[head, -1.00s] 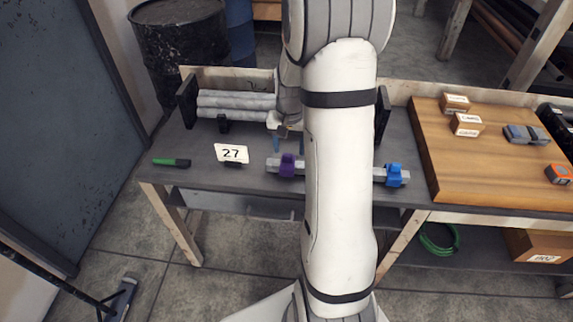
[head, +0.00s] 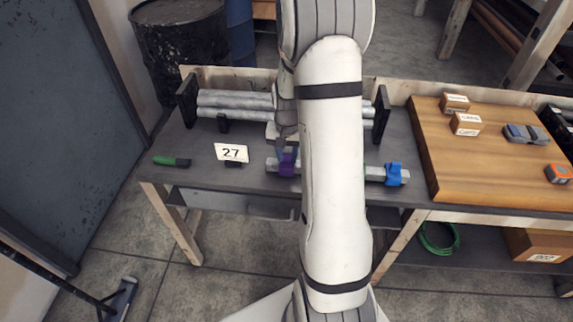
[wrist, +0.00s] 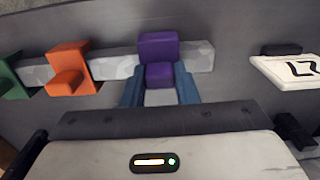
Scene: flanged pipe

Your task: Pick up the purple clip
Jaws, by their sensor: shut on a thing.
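The purple clip (wrist: 158,60) sits on a grey bar (wrist: 116,66) near its end in the wrist view. In the head view the purple clip (head: 288,165) is near the left end of the bar, at the bench's front part. My gripper (wrist: 159,84) has its two blue fingers on either side of the clip's lower block and is shut on it. The clip is still on the bar. In the head view my gripper (head: 287,152) comes down on the clip from behind, and my arm hides the middle of the bar.
A blue clip (head: 394,174) is at the bar's right end. The wrist view shows an orange clip (wrist: 71,68) and a green one (wrist: 12,77) on the bar. Pipes (head: 236,104) rest in a rack behind.

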